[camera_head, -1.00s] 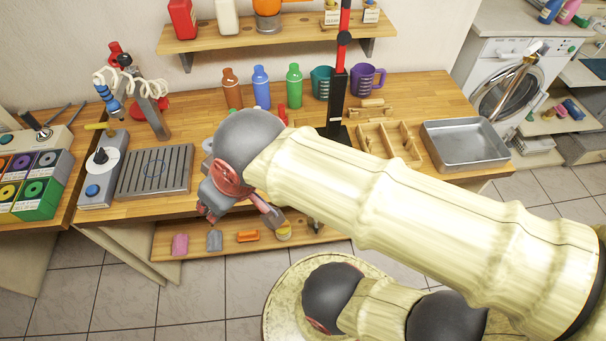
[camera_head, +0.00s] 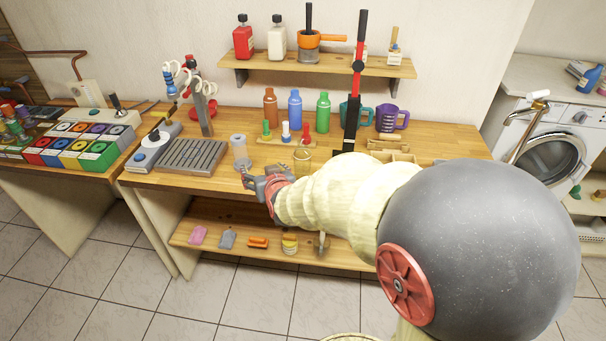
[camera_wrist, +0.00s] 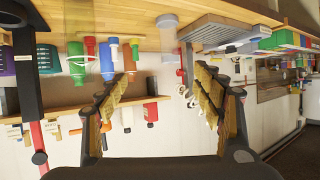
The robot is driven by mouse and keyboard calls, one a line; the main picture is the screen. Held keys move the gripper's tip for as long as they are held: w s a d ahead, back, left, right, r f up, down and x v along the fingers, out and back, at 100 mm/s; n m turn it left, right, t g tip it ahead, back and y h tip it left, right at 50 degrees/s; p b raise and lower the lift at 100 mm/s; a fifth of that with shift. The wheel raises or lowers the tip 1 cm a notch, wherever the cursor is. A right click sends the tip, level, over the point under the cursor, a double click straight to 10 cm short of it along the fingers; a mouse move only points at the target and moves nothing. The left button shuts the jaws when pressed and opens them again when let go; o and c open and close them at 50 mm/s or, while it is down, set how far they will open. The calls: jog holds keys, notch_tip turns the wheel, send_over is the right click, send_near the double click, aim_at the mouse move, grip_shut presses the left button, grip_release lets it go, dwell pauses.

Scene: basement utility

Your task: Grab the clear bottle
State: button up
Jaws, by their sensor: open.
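A pale, see-through upright bottle-like container (camera_head: 240,150) stands on the wooden bench, right of the slotted metal plate; it is probably the clear bottle. In the wrist view a small grey-white round thing (camera_wrist: 167,20) beside the slotted plate is probably the same container. A second see-through, tan-looking vessel (camera_head: 302,161) stands further right, partly hidden by my arm. My gripper (camera_head: 252,180) is open and empty, close in front of the first container and slightly to its right. In the wrist view the open fingers (camera_wrist: 158,100) have nothing between them.
The slotted plate (camera_head: 192,157) lies to the left. Brown, blue (camera_head: 295,107) and green bottles stand further back. A black-and-red post (camera_head: 355,90) rises at the right. A wall shelf (camera_head: 320,64) hangs above.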

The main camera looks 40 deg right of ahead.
aim_at(302, 159)
jog(key=d+f+m+h+b, duration=0.1)
jog(key=d+f+h, duration=0.1)
jog(key=d+f, duration=0.1)
jog(key=s+d+f+m+t+h, duration=0.1)
jog(key=d+f+h, duration=0.1)
jog(key=d, duration=0.4)
jog(key=d+f+h+b, duration=0.1)
jog(key=d+f+h, duration=0.1)
jog(key=d+f, duration=0.2)
jog(key=shift+s+d+m+b, duration=0.3)
jog(key=shift+s+d+m, duration=0.1)
jog(key=shift+d, duration=0.1)
jog(key=shift+w+d+t, duration=0.1)
jog(key=shift+d+t, duration=0.1)
jog(key=shift+t, duration=0.1)
jog(key=b+x, duration=0.2)
jog(key=x, duration=0.5)
jog(key=shift+w+r, duration=0.15)
jog(key=shift+w, duration=0.15)
jog(key=shift+a, duration=0.1)
jog(key=shift+c, duration=1.3)
jog(key=c, duration=1.1)
jog(key=shift+r, duration=0.15)
jog(key=shift+c, duration=0.5)
